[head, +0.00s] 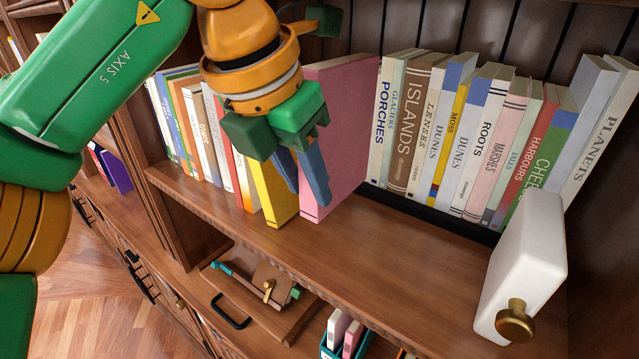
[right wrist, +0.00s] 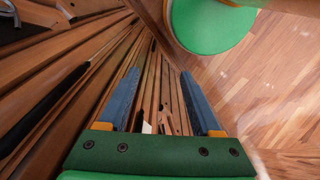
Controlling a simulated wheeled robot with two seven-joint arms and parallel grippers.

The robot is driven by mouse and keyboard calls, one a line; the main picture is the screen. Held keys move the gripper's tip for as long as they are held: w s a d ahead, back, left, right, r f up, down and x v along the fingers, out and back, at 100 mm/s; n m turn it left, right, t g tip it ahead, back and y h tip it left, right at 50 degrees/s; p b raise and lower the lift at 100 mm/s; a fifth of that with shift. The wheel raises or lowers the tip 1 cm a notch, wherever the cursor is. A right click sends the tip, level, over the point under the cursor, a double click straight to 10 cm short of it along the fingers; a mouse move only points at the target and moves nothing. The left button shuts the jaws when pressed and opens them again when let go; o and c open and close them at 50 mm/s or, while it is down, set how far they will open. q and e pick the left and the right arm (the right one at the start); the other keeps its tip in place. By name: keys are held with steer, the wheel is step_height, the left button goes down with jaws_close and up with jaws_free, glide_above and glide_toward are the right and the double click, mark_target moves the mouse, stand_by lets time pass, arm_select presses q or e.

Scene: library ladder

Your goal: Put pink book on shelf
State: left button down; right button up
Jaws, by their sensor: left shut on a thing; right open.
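The pink book (head: 349,130) stands upright at the shelf board (head: 390,262), between a yellow book (head: 272,190) on its left and the row starting with "PORCHES" (head: 380,120) on its right. A gap shows between the pink book's lower front and that row. My left gripper (head: 310,190) is shut on the pink book near its spine, one blue finger on each side. I cannot tell whether its bottom edge touches the board. My right gripper (right wrist: 159,72) is open and empty in the right wrist view, above wooden cabinet edges and away from the books.
A white block with a brass knob (head: 525,262) stands at the shelf's right front. Several books (head: 190,120) fill the left side. Below is a wooden ledge with a small tool-like object (head: 268,288) and a teal bin (head: 330,347). The shelf's front middle is clear.

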mark_target(319, 218)
arm_select(q)
steer(key=shift+w+d+r+p, duration=0.2)
steer(key=shift+w+d+p, duration=0.1)
steer(key=shift+w, duration=0.1)
steer(key=shift+w+d+r+p, duration=0.2)
steer(key=shift+w+p, duration=0.1)
steer(key=shift+w, duration=0.1)
steer(key=f, duration=0.1)
steer(key=f+b, duration=0.1)
steer(key=f, duration=0.1)
steer(key=shift+s+d+f, duration=0.1)
steer(key=shift+s+f, duration=0.15)
steer(key=shift+s, duration=0.05)
steer(key=shift+s+f, duration=0.1)
steer(key=shift+f, duration=0.25)
steer(key=p+x, duration=0.1)
steer(key=x, duration=0.2)
steer(key=shift+s+f, duration=0.1)
steer(key=shift+f, duration=0.35)
arm_select(e)
step_height(319, 218, up, 2)
steer(key=shift+a+r, duration=0.1)
steer(key=shift+r, duration=0.05)
arm_select(q)
steer(key=c, duration=0.6)
jaws_free()
steer(key=shift+r, duration=0.1)
steer(key=shift+o, duration=0.2)
steer(key=shift+r, duration=0.1)
